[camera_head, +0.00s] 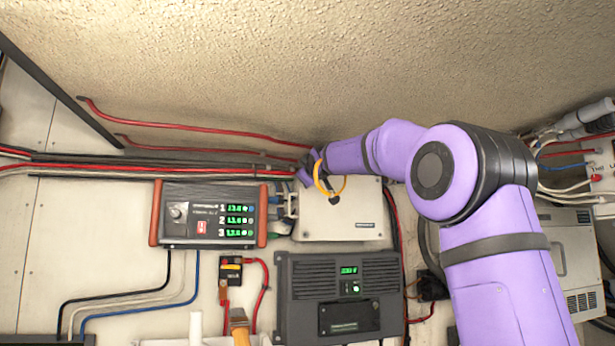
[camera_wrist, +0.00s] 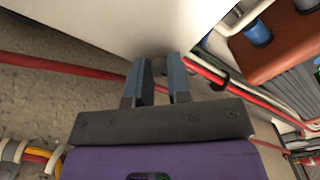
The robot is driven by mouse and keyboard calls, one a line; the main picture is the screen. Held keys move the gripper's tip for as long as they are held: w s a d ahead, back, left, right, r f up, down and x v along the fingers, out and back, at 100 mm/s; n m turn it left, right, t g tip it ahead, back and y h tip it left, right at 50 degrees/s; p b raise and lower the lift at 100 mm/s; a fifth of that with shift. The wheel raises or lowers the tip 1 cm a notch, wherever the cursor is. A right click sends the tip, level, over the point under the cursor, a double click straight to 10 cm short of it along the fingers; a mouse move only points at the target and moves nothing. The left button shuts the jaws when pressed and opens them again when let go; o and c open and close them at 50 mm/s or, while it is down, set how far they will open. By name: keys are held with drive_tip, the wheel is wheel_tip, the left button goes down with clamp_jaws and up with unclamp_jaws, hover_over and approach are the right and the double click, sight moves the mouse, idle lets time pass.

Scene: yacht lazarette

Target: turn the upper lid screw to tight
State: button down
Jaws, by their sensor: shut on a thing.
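The pale box with the lid (camera_head: 345,222) is fixed to the wall, right of the red-ended charger. My gripper (camera_head: 303,176) is at the box's upper left corner, where my wrist hides part of the lid. In the wrist view my gripper (camera_wrist: 160,78) has its two blue-grey fingers close together at the edge of the box (camera_wrist: 95,22). They are shut on a small grey piece, seemingly the upper lid screw (camera_wrist: 158,66). Its slot or turn angle cannot be made out. The screw is hidden in the head view.
The charger (camera_head: 210,214) with green displays is left of the box, and a dark grey unit (camera_head: 340,295) is below. Red cables (camera_head: 200,130) run along the wall by my gripper. A grey cabinet (camera_head: 572,250) stands at right.

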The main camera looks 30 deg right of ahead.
drive_tip(key=m, duration=1.7)
drive_tip(key=shift+m, duration=0.4)
idle(0.4)
drive_tip(key=c, duration=1.1)
unclamp_jaws()
drive_tip(key=shift+o, duration=0.2)
drive_tip(key=shift+s, duration=0.15)
